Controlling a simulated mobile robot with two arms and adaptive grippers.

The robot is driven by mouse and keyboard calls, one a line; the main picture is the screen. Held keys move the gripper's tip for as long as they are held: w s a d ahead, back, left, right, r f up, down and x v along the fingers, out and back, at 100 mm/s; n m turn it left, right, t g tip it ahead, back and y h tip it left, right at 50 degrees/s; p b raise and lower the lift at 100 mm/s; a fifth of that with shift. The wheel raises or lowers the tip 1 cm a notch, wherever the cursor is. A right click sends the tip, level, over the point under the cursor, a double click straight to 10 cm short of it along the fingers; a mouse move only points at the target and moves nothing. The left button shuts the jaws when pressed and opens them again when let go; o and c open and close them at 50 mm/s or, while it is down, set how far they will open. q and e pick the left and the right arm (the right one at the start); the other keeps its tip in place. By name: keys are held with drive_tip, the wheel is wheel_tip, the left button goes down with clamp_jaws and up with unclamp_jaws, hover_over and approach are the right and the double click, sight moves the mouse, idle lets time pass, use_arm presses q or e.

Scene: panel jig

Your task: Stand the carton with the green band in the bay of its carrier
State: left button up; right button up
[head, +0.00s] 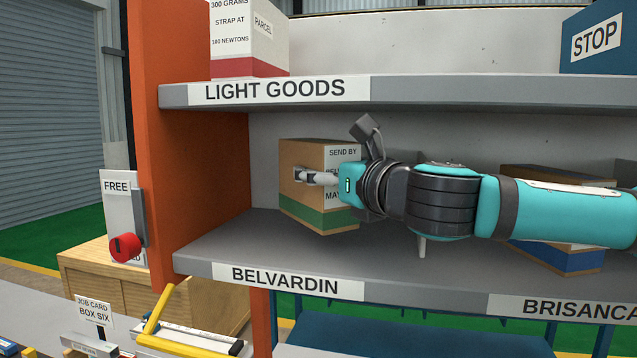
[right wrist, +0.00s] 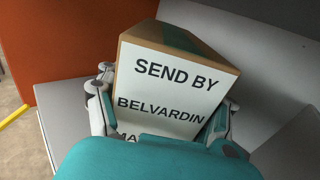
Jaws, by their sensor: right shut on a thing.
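The carton with the green band (head: 308,208) is brown, with a white label reading "SEND BY" and "BELVARDIN" on its near side in the right wrist view (right wrist: 172,82). My right gripper (head: 326,178) comes from the right and is shut on the carton, one finger on each side of the label. The carton is over the shelf bay labelled BELVARDIN (head: 285,282). I cannot tell whether its base touches the shelf. A grey upright piece (head: 372,214) shows partly behind the gripper; it may be part of the carrier, mostly hidden. My left gripper is not in view.
An orange upright (head: 195,180) bounds the bay on the left, and the LIGHT GOODS shelf (head: 430,90) is above. A carton with a blue band (head: 560,258) stands to the right, partly behind my arm. A red knob (head: 124,247) is at the left.

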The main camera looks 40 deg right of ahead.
drive_tip(key=shift+w+r, duration=0.15)
drive_tip(key=shift+w, duration=0.5)
drive_tip(key=shift+w+a, duration=0.1)
drive_tip(key=shift+w, duration=0.45)
wheel_tip(320, 180, down, 3)
drive_tip(key=shift+s+f+p, duration=0.1)
drive_tip(key=shift+p, duration=0.65)
drive_tip(key=shift+d+f, duration=0.2)
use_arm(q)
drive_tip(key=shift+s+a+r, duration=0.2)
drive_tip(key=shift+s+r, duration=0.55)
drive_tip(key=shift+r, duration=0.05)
use_arm(e)
drive_tip(key=shift+a, duration=0.1)
